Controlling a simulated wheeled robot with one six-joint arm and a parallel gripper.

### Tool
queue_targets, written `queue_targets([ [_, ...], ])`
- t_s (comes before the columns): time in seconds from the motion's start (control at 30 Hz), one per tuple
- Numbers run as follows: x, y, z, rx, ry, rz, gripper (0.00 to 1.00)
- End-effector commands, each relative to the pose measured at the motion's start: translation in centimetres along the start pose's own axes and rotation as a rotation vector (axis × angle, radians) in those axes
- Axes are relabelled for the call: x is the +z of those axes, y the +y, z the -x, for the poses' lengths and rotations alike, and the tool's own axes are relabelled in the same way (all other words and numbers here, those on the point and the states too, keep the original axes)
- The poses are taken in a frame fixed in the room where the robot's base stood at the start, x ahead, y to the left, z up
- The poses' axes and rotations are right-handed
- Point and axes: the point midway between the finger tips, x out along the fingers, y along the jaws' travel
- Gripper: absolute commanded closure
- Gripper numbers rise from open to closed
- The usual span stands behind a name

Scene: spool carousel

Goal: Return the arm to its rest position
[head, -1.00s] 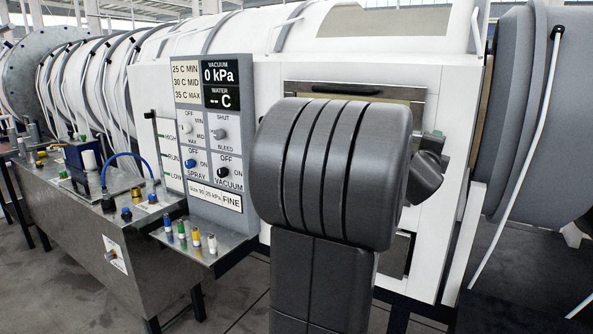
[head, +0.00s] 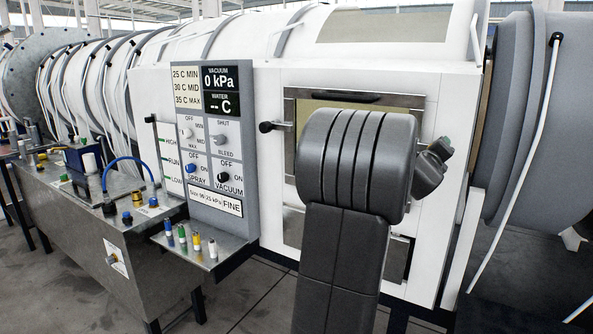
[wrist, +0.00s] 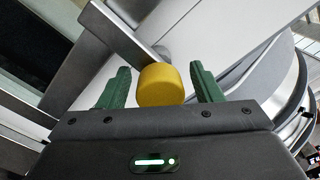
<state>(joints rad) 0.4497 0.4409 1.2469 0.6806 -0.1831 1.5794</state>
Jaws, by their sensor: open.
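My gripper (wrist: 160,78) is open in the wrist view, with one green finger on each side of a yellow cylindrical knob (wrist: 162,88). Gaps show between the knob and both fingers. The knob appears to be at the end of a grey metal bar (wrist: 122,30). In the head view my gripper shows only in part, at the right behind my dark arm, with a bit of green at its tip (head: 447,146). The arm is raised and bent in front of the white machine (head: 450,90). The knob cannot be made out in the head view.
A control panel (head: 215,145) stands left of my arm. A black-knobbed handle (head: 267,127) sticks out beside the framed hatch (head: 303,100). A metal shelf with several coloured pegs (head: 196,243) and a steel bench (head: 140,270) are at the left. Open floor shows below.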

Motion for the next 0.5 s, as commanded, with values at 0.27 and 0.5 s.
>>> queue_targets([
  [0.27, 0.04, -0.03, 0.00, -0.001, 0.005, -0.173, 0.41],
  [0.5, 0.02, 0.01, 0.00, -0.001, 0.006, -0.222, 0.41],
])
